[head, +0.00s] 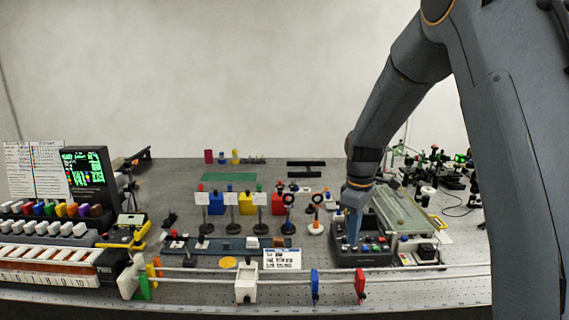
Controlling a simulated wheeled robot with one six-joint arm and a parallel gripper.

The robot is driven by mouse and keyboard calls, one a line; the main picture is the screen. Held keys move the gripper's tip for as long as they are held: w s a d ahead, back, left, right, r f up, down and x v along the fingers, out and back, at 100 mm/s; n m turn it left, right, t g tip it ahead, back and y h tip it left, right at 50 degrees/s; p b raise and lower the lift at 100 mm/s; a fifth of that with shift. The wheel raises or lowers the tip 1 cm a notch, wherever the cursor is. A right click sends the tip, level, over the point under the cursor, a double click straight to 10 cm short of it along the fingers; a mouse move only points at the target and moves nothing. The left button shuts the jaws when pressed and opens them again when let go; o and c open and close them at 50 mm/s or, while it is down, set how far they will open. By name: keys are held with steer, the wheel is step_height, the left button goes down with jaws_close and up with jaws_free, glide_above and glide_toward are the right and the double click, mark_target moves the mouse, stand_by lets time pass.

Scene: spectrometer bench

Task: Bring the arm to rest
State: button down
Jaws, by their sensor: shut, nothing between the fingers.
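My arm comes down from the upper right of the head view. My gripper (353,238) points down over a dark control box (362,258) with small coloured buttons at the right of the bench. The fingers look blue-grey and are closed together with nothing between them. The tips are at or just above the box top; I cannot tell whether they touch it. The forearm hides part of the bench behind the box.
A rail (420,273) with a white block (245,280) and blue and red holders runs along the front. Stands with white cards (231,199) fill the middle. A screen unit (88,180) stands left. Dense optics (450,170) stand at the back right.

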steer(key=s+f+m+b, duration=0.2)
steer(key=s+m, duration=0.1)
steer(key=s, duration=0.4)
steer(key=s+f+m+b, duration=0.1)
steer(key=s+m, duration=0.3)
steer(key=s, duration=0.4)
steer(key=s+f+m+t+b, duration=0.1)
steer(key=s+f+m+b, duration=0.1)
steer(key=s, duration=0.5)
steer(key=shift+s+f+m+b, duration=0.3)
steer(key=shift+f+m, duration=0.25)
steer(key=shift+m, duration=0.25)
steer(key=shift+d, duration=0.1)
